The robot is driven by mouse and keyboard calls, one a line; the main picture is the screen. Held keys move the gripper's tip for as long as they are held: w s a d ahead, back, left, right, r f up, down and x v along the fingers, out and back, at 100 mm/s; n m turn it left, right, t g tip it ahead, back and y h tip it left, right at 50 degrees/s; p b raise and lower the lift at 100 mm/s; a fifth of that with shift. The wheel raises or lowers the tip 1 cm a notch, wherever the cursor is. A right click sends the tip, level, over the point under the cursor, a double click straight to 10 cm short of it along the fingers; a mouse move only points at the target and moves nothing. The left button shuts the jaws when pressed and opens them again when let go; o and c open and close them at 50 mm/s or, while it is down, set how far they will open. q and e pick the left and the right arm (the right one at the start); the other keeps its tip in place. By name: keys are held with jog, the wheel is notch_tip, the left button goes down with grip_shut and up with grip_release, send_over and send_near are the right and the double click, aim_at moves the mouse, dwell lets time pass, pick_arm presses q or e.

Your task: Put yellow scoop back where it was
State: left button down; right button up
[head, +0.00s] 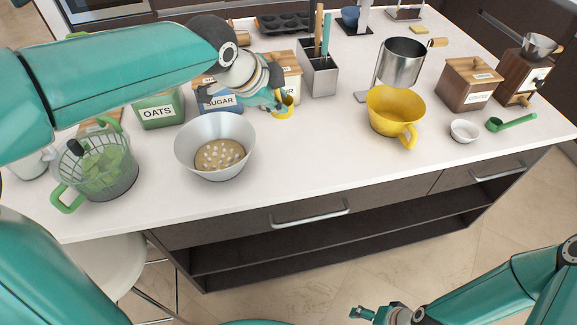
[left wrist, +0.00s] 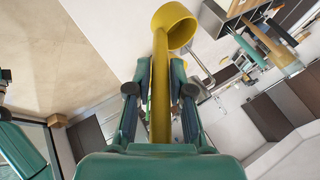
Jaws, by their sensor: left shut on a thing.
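The yellow scoop (head: 289,108) is in my left gripper (head: 277,101), to the right of the blue sugar canister and behind the pale bowl. In the left wrist view the scoop's round cup (left wrist: 174,26) points away from me. Its long handle (left wrist: 160,95) lies between the two fingers of the left gripper (left wrist: 160,90), which are shut on it. The scoop appears to be held above the counter; the exact gap is hard to judge. My right gripper (head: 372,313) is low at the bottom edge, away from the counter; its jaws are too small to read.
A pale bowl (head: 194,150) with brown contents stands in front of the sugar canister (head: 219,103) and oats canister (head: 158,111). A yellow pitcher (head: 395,105), sifter (head: 402,61), utensil holder (head: 319,79) and green scoop (head: 512,121) stand to the right. The counter's front middle (head: 310,155) is clear.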

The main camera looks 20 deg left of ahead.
pick_arm(q)
notch_tip(320, 180, up, 4)
jog(key=d+b, duration=0.1)
jog(key=shift+m, duration=0.3)
jog(key=shift+s+d+f+b, duration=0.1)
jog(key=shift+s+f+b, duration=0.2)
jog(key=shift+f, duration=2.85)
jog(key=shift+s+d+f+b, duration=0.1)
jog(key=shift+f+b, duration=0.35)
jog(key=shift+f, duration=2.7)
jog(key=shift+s+d+f+b, duration=0.1)
jog(key=shift+s+f+b, duration=0.2)
jog(key=shift+f, duration=2.85)
jog(key=shift+w, duration=0.1)
pick_arm(e)
notch_tip(320, 180, down, 4)
jog(key=shift+f, duration=0.1)
pick_arm(q)
jog(key=c, duration=1)
grip_release()
jog(key=shift+c, duration=0.2)
jog(key=shift+r, duration=0.15)
